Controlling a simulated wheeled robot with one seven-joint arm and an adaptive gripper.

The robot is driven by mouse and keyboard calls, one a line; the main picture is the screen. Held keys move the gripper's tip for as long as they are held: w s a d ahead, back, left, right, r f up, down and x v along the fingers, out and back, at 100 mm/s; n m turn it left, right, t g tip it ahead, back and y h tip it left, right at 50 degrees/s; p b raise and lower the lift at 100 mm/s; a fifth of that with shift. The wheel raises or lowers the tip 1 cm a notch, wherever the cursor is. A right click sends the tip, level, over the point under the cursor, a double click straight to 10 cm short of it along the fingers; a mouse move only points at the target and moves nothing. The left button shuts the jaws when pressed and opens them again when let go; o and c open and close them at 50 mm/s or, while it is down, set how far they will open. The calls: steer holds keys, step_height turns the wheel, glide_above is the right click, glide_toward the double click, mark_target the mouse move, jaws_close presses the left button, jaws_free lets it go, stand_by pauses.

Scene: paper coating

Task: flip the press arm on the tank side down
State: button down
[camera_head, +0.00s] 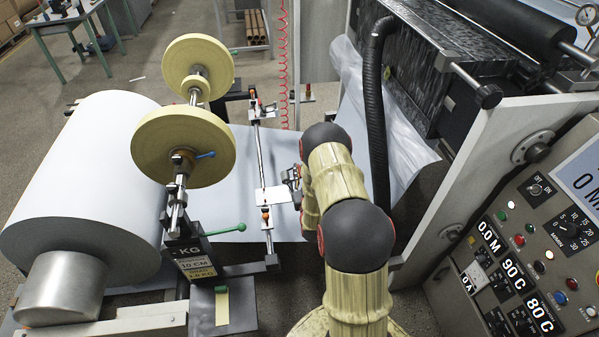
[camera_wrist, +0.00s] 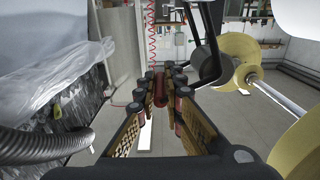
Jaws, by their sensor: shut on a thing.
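My gripper (camera_wrist: 162,92) is shut on a red cylindrical grip (camera_wrist: 163,82), which sits between its fingers in the wrist view. A dark bent bar (camera_wrist: 214,50) stands just right of the grip and appears to belong to the press arm; the join is partly hidden by the fingers. In the head view my gripper (camera_head: 292,183) is beside the rod assembly over the paper, and my arm hides most of it. The thin upright rod (camera_head: 263,160) carries white plates, one of them (camera_head: 274,196) close to my gripper. The grip itself cannot be made out there.
A big white paper roll (camera_head: 85,180) and two yellow discs (camera_head: 185,145) stand at left. The coating machine with its control panel (camera_head: 530,250) is at right. A black hose (camera_head: 375,110) hangs close to my arm. A green-knobbed lever (camera_head: 240,227) is in front.

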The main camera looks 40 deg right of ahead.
mark_target(285, 174)
stand_by(0.4)
steer(key=w+a+n+b, duration=0.1)
steer(key=n, duration=0.1)
steer(key=w+a+n+b, duration=0.1)
steer(key=a+n, duration=0.1)
steer(key=shift+w+a+r+n, duration=0.1)
steer(key=shift+a+n, duration=0.2)
steer(key=shift+w+a+n+b, duration=0.4)
steer(key=shift+a+n, duration=0.2)
steer(key=shift+n, duration=0.3)
steer(key=shift+w+a+f+n+b, duration=0.35)
steer(key=shift+a+n+b, duration=0.1)
steer(key=shift+a+n, duration=0.15)
steer(key=shift+w+a+f+n+b, duration=0.25)
steer(key=shift+a+f+n+b, duration=0.2)
steer(key=shift+n, duration=0.2)
steer(key=shift+w+a+f+n+b, duration=0.3)
steer(key=shift+a+n+b, duration=0.15)
steer(key=shift+a+n, duration=0.15)
steer(key=c, duration=1.9)
jaws_free()
steer(key=shift+d, duration=0.1)
